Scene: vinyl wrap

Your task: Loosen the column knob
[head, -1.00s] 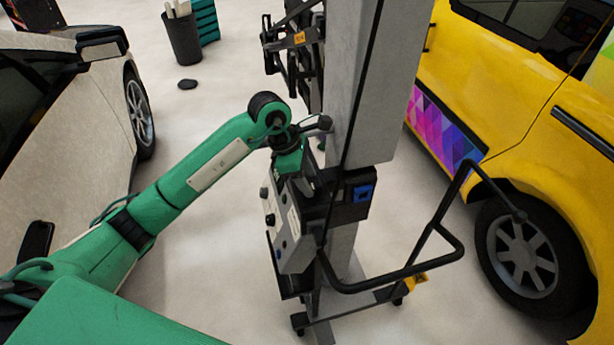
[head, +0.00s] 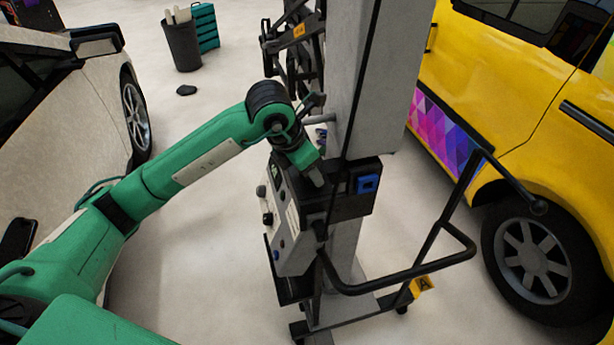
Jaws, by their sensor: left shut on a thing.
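The grey column (head: 375,80) stands upright in the middle of the head view, with a dark carriage (head: 345,203) around it. A light control box (head: 291,230) with several dark knobs hangs on the carriage's left side. My left gripper (head: 317,178) reaches in from the left and points down at the carriage's top left, against the column. It is shut on the column knob, which is mostly hidden by the fingers. My right gripper is not in view.
A black tubular handle (head: 405,277) juts out right of the column. A yellow van (head: 485,85) stands at right, a pale car (head: 85,125) at left. A dark bin (head: 183,47) stands at the back.

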